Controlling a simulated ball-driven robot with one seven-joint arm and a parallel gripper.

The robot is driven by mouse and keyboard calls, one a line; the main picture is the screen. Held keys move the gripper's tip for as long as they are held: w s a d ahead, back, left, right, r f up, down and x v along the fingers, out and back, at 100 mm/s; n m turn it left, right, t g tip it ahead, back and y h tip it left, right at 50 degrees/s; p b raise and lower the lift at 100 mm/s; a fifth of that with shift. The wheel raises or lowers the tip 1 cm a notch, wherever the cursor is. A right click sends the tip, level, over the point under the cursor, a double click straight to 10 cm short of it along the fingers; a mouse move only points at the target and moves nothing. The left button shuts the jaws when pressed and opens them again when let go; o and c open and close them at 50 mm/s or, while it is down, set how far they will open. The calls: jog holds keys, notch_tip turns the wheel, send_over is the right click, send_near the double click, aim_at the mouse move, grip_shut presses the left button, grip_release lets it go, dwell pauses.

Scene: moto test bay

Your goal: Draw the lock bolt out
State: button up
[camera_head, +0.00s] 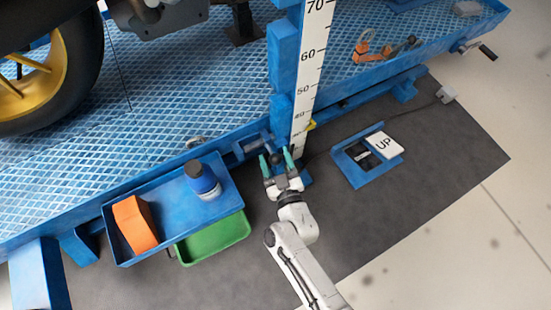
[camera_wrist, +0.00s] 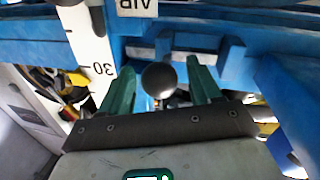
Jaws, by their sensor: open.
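In the head view the knob (camera_head: 275,158) is small and sits at the foot of the scale post. My gripper (camera_head: 276,160) is open, its two green fingers pointing at the lift. In the wrist view the fingers (camera_wrist: 161,82) stand on either side of the knob, with a visible gap on both sides. I cannot tell how deep the knob sits between the fingers.
A white numbered scale (camera_head: 312,65) rises on the blue post close to my gripper. A blue tray (camera_head: 178,205) with a blue bottle (camera_head: 203,181) and an orange block (camera_head: 136,224) is at left, above a green tray (camera_head: 215,238). An UP pedal (camera_head: 384,144) lies right.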

jog(key=shift+w, duration=0.1)
jog(key=shift+c, duration=0.4)
grip_shut()
jog(key=shift+a, duration=0.1)
